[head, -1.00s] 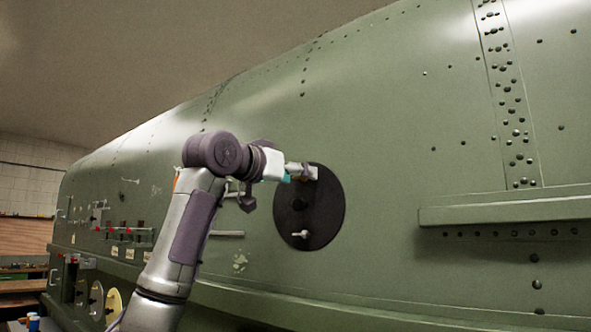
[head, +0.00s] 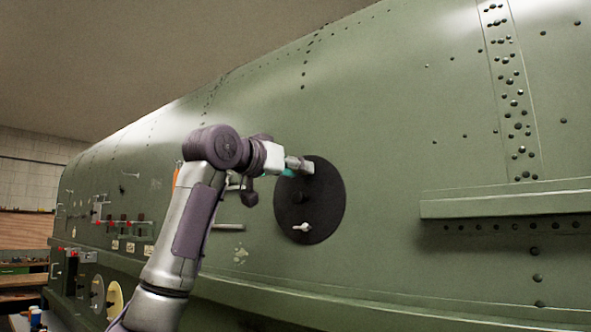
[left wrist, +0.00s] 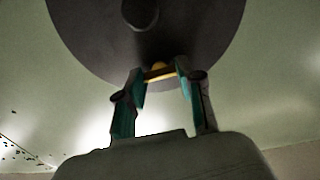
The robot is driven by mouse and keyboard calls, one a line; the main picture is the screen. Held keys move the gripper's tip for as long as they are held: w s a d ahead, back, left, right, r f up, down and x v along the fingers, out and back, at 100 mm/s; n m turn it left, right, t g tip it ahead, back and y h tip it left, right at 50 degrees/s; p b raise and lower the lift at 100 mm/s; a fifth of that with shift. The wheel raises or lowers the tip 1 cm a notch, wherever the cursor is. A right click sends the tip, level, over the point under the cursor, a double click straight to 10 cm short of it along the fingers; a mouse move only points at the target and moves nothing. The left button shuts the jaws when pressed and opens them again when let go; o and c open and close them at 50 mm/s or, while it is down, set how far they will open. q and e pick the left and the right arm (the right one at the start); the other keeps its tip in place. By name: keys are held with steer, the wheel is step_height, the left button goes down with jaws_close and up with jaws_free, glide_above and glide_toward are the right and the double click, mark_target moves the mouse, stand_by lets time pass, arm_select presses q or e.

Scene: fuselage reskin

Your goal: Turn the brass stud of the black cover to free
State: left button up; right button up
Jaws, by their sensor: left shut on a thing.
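The round black cover (head: 325,206) sits on the green fuselage skin, and it fills the top of the left wrist view (left wrist: 85,35). My left gripper (head: 306,167) is at the cover's upper edge. In the left wrist view its teal-padded fingers (left wrist: 160,80) are shut on the brass stud (left wrist: 159,70), a small yellow piece near the cover's rim. The fingers hide the stud in the head view. A pale wing-shaped stud (head: 301,227) shows at the cover's lower edge. My right gripper is not in view.
A dark round knob (left wrist: 140,12) stands out from the middle of the cover. A green ledge (head: 510,198) juts from the skin at the right. Switches and small levers (head: 125,222) line the panel at the left. The skin around the cover is mostly bare.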

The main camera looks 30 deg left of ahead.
arm_select(q)
steer(key=shift+n+b, duration=0.9)
steer(key=shift+n, duration=7.7)
steer(key=o, duration=1.2)
steer(key=shift+c, duration=0.2)
